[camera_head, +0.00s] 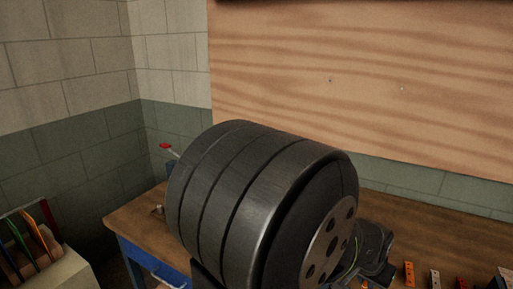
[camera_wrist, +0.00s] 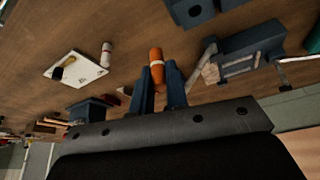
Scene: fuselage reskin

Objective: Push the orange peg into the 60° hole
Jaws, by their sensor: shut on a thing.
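In the wrist view my gripper (camera_wrist: 160,79) is shut on the orange peg (camera_wrist: 156,56), which has a pale band around it. The peg stands out past the fingertips, over the wooden bench top. A white plate (camera_wrist: 88,72) lies to the left of it, with a dark round spot and a small brownish thing on it. I cannot tell whether either is the 60° hole. In the head view my own arm hides the gripper and the peg.
A brown and white cylinder (camera_wrist: 106,54) is close by the plate. A blue vise-like tool (camera_wrist: 252,42) is right of my gripper, and a dark blue block (camera_wrist: 190,12) lies beyond. In the head view, small orange blocks (camera_head: 409,272) are on the bench at right.

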